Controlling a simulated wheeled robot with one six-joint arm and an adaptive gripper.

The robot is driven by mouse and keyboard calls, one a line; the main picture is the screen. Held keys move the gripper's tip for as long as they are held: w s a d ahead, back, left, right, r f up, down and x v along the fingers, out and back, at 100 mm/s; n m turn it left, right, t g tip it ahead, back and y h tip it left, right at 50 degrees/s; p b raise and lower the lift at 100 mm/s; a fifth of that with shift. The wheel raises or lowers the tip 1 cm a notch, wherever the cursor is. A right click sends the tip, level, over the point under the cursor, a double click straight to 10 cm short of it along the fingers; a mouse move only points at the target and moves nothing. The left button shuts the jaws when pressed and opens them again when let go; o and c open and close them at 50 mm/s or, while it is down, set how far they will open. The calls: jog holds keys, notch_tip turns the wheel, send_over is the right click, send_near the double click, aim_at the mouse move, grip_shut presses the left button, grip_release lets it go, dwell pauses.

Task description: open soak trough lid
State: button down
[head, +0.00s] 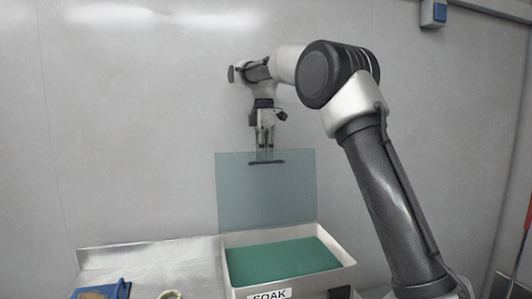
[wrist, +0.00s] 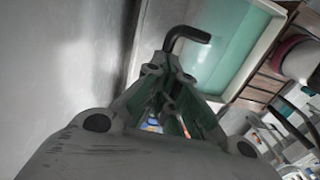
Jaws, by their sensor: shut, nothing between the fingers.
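The soak trough (head: 232,265) is a pale box with a green inside and a "SOAK" label on its front. Its see-through blue-grey lid (head: 265,200) stands upright at the back edge, so the trough is open on top. A dark bar handle (head: 267,163) sits near the lid's upper edge. My gripper (head: 265,152) points down at that upper edge, close to the handle, with its fingers shut and empty. In the wrist view the dark bent handle (wrist: 188,36) lies just beyond my fingertips (wrist: 165,65); whether they touch is unclear. The green trough (wrist: 228,50) shows behind it.
A metal counter (head: 150,258) lies left of the trough, with a blue object (head: 105,290) and a small beige ring-shaped item (head: 170,295) at its front. A plain grey wall (head: 130,120) stands close behind. The wrist view shows blurred clutter at right.

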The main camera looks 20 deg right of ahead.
jog(key=shift+w+f, duration=0.15)
jog(key=shift+f, duration=1.05)
jog(key=c, duration=1.7)
grip_release()
jog(key=shift+w+a, duration=0.1)
jog(key=shift+o, duration=0.9)
jog(key=shift+w+f, duration=0.15)
jog(key=shift+w, duration=0.05)
notch_tip(320, 180, up, 10)
jog(key=shift+w+f, duration=0.25)
